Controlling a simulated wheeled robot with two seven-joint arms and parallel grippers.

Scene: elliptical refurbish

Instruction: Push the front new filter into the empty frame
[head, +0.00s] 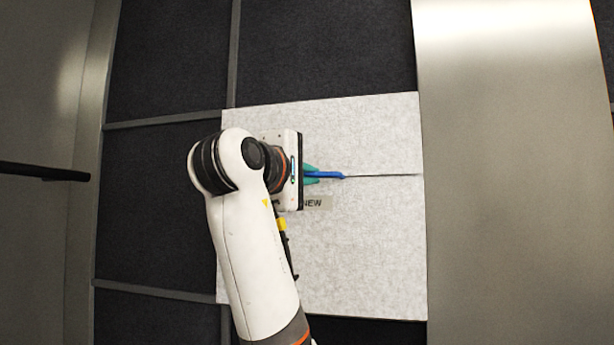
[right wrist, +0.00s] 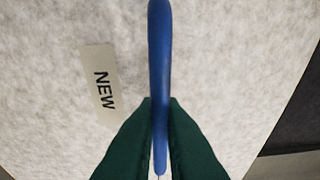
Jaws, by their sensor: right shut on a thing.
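A pale, speckled square panel (head: 370,260) carries a grey label reading NEW (head: 318,203). It lies over a grid of dark bays in the head view. My right gripper (head: 312,174) is over the panel's middle, its green fingers shut on a blue handle (head: 328,175). The blue handle (right wrist: 160,60) also stands between the fingers (right wrist: 160,125) in the right wrist view, beside the label (right wrist: 100,85). A thin dark line runs from the handle to the panel's right edge; I cannot tell if it is a seam. Which bay is the empty frame is unclear. My left gripper is out of view.
Dark bays (head: 160,60) divided by grey bars (head: 165,120) lie left of and above the panel. A wide metal surface (head: 510,200) borders it on the right. A black bar (head: 45,172) sticks in at the left edge.

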